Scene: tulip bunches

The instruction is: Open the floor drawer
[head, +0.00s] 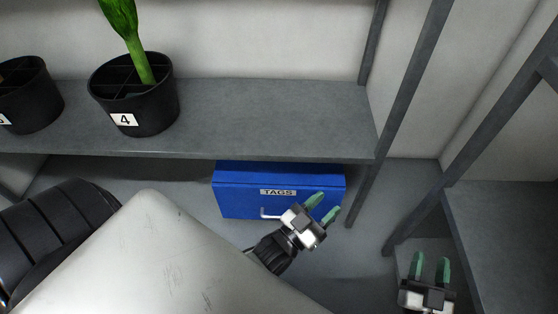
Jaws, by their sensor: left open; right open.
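The floor drawer is a blue box (235,197) with a "TAGS" label (278,192), standing on the floor under the grey shelf. Its front looks closed. A pale handle (263,213) shows low on the front; its right part is hidden behind my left gripper. My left gripper (323,208) is open and empty, with green fingertips. In the picture it overlaps the lower right of the drawer front, its tips to the right of the handle. I cannot tell whether it touches. My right gripper (430,269) is open and empty at the lower right, apart from the drawer.
The grey shelf (260,115) runs above the drawer. A black pot (155,108) labelled 4 with a green stem stands on it, and another black pot (30,98) is at the left. Grey posts (405,85) stand right of the drawer. A second shelf unit (515,225) is at the right.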

